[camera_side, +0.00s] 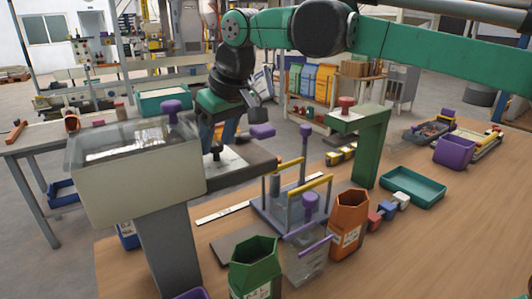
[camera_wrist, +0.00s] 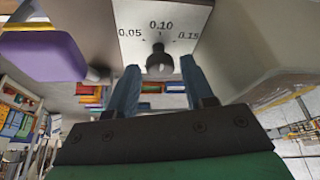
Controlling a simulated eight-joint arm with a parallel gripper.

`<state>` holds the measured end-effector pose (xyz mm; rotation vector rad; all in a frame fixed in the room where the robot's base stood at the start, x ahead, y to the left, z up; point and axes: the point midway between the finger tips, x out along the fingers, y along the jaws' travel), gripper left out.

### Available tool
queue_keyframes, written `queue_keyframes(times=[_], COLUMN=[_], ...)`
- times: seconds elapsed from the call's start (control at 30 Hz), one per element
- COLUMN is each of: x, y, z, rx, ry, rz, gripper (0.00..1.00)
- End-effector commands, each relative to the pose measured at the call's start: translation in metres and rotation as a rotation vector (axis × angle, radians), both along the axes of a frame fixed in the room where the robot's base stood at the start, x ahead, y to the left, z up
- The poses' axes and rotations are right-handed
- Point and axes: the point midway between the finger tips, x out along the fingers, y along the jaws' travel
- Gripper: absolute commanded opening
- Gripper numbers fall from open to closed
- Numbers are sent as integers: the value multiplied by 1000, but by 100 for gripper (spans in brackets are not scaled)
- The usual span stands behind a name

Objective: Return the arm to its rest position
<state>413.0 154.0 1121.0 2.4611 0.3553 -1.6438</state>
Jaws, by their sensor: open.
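My gripper (camera_side: 218,137) points down over the scale plate of the sack filler, with its two blue fingers spread. The white scale plate (camera_side: 230,163) also shows in the wrist view (camera_wrist: 183,18), marked 0.05, 0.10 and 0.15. A dark round knob (camera_wrist: 160,64) lies between the fingertips in the wrist view, with a gap on both sides. It points near 0.10. The gripper holds nothing that I can see. My arm reaches in from the upper right, bent at the elbow. How far the fingertips are above the plate is hard to tell.
A clear-topped hopper (camera_side: 125,180) stands close left of the gripper. A purple paddle (camera_side: 262,131) is close right, and a green stand (camera_side: 372,140) is farther right. An orange bin (camera_side: 348,222), a green bin (camera_side: 254,268) and a teal tray (camera_side: 413,187) are on the table.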

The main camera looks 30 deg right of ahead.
Motion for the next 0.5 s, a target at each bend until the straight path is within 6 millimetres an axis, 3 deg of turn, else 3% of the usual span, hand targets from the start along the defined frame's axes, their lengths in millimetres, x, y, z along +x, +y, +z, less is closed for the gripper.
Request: queue_keyframes(times=[0.5], x=[-4], y=[-1], z=[10], rx=[1], ry=[0], rz=[-10], gripper=[47])
